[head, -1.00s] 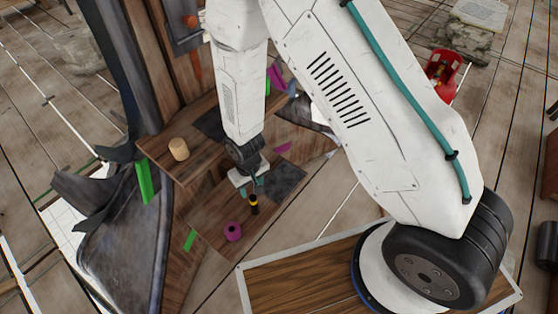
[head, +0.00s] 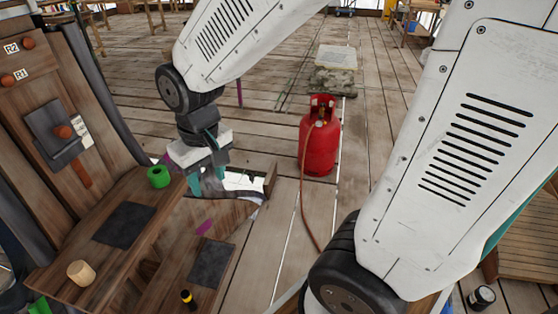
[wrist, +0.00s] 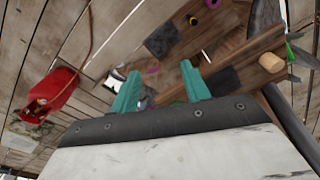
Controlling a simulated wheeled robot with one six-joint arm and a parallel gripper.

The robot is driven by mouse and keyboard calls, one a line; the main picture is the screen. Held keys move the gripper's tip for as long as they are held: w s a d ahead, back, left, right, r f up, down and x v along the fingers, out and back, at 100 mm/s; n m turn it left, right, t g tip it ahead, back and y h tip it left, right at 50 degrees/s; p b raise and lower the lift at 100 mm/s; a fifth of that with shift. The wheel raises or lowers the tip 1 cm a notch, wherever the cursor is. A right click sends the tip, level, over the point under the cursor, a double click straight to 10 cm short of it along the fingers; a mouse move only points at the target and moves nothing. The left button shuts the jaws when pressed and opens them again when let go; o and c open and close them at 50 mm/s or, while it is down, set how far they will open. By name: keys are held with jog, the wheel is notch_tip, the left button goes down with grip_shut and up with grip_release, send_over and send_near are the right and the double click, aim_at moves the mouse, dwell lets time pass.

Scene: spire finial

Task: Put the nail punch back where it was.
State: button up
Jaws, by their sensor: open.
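A small black tool with a yellow band (head: 187,297), which looks like the nail punch, is on the lower wooden step (head: 165,290) beside a dark square patch (head: 211,263). It also shows at the top of the wrist view (wrist: 193,20). Its lower end is hard to make out. My gripper (head: 206,184) is above the far end of the wooden steps, well apart from the tool. In the wrist view its teal fingers (wrist: 160,76) are spread, with nothing held between them.
A wooden cylinder (head: 81,273), another dark patch (head: 124,225) and a green ring (head: 158,177) are on the upper step (head: 150,195). A red gas cylinder (head: 320,140) with a hose stands on the plank floor right of my gripper. Open floor lies beyond.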

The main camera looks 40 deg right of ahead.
jog(key=s+d+r, duration=0.3)
jog(key=s+r, duration=0.1)
jog(key=s, duration=0.3)
jog(key=s+d+r+m, duration=0.1)
jog(key=s+d+r, duration=0.2)
jog(key=s+r, duration=0.2)
jog(key=s, duration=0.2)
jog(key=shift+s+r, duration=0.15)
jog(key=shift+s, duration=0.25)
jog(key=shift+d, duration=0.1)
